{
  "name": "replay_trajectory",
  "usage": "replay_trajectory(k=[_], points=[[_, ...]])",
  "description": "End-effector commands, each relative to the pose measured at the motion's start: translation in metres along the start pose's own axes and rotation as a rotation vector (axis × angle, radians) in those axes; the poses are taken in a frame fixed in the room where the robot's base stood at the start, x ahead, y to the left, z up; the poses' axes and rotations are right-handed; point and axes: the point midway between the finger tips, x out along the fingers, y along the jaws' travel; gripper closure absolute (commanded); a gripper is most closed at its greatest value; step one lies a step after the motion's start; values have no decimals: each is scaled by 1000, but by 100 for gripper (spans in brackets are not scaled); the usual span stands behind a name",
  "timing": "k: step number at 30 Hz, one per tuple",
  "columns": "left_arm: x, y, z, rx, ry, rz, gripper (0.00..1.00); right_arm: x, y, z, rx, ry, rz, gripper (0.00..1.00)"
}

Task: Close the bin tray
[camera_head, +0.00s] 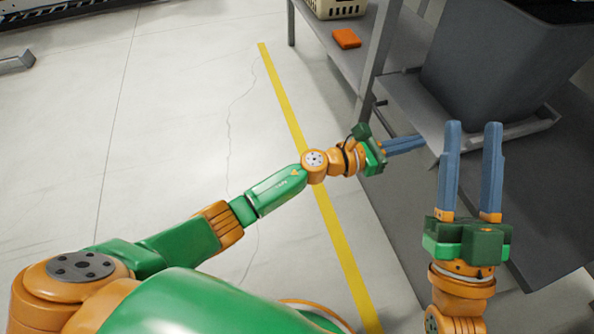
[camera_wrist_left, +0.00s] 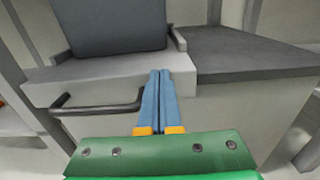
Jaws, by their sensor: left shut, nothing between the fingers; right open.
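The light grey bin tray (camera_head: 409,97) juts out from the dark bench and carries a dark grey bin (camera_head: 490,70). In the left wrist view, the tray's front (camera_wrist_left: 45,93) and its dark bar handle (camera_wrist_left: 95,106) show. My left gripper (camera_head: 424,141) is shut and empty, with its fingertips at the tray's front edge. In the left wrist view its blue fingers (camera_wrist_left: 160,73) lie to the right of the handle; I cannot tell whether they touch the tray. My right gripper (camera_head: 473,124) is open and empty, in front of the bin and tray in the head view.
The dark bench top (camera_wrist_left: 250,50) extends to the right of the tray. A grey shelf (camera_head: 335,58) to the left holds an orange block (camera_head: 346,38) and a cream basket (camera_head: 335,8).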

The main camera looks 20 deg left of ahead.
Motion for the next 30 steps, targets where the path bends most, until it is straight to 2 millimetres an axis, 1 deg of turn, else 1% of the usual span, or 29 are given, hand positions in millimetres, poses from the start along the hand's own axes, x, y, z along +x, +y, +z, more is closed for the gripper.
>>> replay_trajectory(k=[3, 7, 25, 26, 30], points=[[2, 0, -1, 1, 0, 0, 100, -1, -1, -11, 1, 61, -4, 57], [4, 0, 0, 1, -1, 1, 100, -1, -2, -17, 1, 91, -5, 57], [4, 2, 6, 1, -12, 5, 100, -2, -2, -19, 2, 100, -6, 57], [4, 3, 6, 1, -12, 5, 100, -2, -2, -21, 2, 112, -6, 57], [-1, 9, 4, 1, -11, 3, 100, -6, -4, -41, 3, 219, -12, 57]])
